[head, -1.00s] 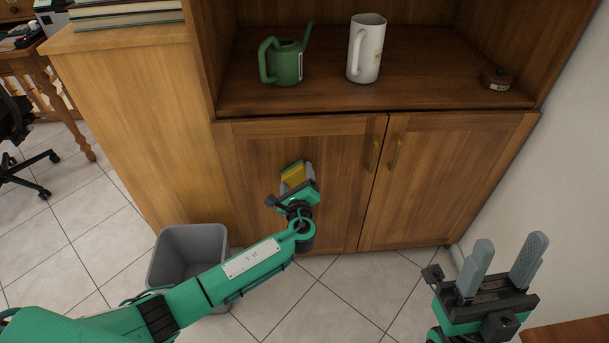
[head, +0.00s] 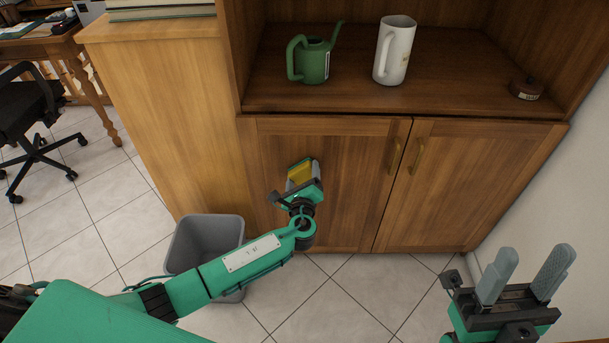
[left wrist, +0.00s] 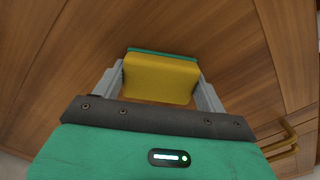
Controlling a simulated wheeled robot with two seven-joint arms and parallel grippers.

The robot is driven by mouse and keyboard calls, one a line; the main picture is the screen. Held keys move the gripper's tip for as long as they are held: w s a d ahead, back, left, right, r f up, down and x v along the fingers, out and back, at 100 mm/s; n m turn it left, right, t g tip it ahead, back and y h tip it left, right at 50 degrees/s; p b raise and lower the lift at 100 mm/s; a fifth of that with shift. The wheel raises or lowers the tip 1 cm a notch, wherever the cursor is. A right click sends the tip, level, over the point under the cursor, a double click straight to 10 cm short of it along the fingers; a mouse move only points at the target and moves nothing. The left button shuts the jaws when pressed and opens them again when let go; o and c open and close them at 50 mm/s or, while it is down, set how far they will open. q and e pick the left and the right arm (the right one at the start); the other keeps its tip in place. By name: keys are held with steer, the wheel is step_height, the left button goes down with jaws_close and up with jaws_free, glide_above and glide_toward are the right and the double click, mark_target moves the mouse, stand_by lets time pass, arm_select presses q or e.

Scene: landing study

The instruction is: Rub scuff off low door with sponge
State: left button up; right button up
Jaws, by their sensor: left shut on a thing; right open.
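The low door (head: 340,210) is the left of two wooden cabinet doors, and it is closed. My left gripper (head: 302,178) is in front of it, shut on a yellow sponge (head: 301,173) with a green layer. In the left wrist view the sponge (left wrist: 160,78) sits between the two grey fingers, its green side toward the door (left wrist: 80,60). I cannot tell whether it touches the wood. No scuff shows; the sponge and gripper may hide it. My right gripper (head: 521,275) is open and empty at the lower right.
A grey bin (head: 205,243) stands on the tiles beside my left arm. A green watering can (head: 311,61), a white jug (head: 394,50) and a small brown pot (head: 526,89) stand on the shelf above. Brass handles (head: 394,157) stick out. A white wall is right.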

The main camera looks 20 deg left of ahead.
arm_select(q)
steer(key=p+v, duration=0.1)
steer(key=v, duration=0.2)
steer(key=shift+s, duration=0.15)
steer(key=shift+p+v, duration=0.45)
steer(key=shift+v, duration=0.8)
steer(key=p+v, duration=0.1)
steer(key=v, duration=0.2)
steer(key=shift+o, duration=1.1)
steer(key=shift+c, duration=1.1)
steer(key=shift+r+x, duration=0.3)
steer(key=shift+x, duration=0.9)
steer(key=shift+r+x, duration=0.25)
steer(key=shift+x, duration=0.9)
steer(key=shift+r+x, duration=0.3)
steer(key=shift+x, duration=0.9)
